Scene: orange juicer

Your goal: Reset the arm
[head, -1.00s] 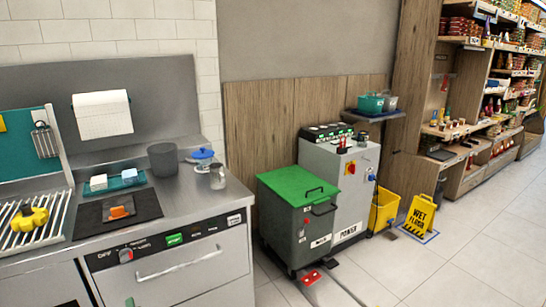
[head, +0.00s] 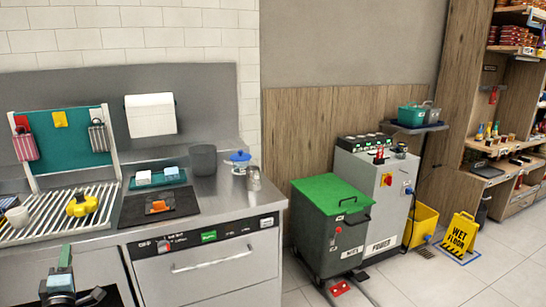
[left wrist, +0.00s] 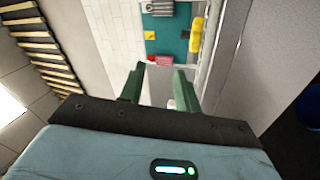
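My left gripper (head: 66,258) shows at the bottom left of the head view, in front of the counter, with its dark green fingers pointing up. In the left wrist view, its two green fingers (left wrist: 159,78) stand apart with a clear gap and nothing between them. Past the fingers, a teal board (left wrist: 166,35) with hanging cloths shows in that view. My right gripper is in neither view.
The steel counter (head: 226,193) holds a ribbed drain rack (head: 40,222) with a yellow object (head: 82,204), a dark mat (head: 135,212) with an orange item (head: 158,206), and a grey cup (head: 203,160). A green-lidded bin (head: 330,196) stands to the right.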

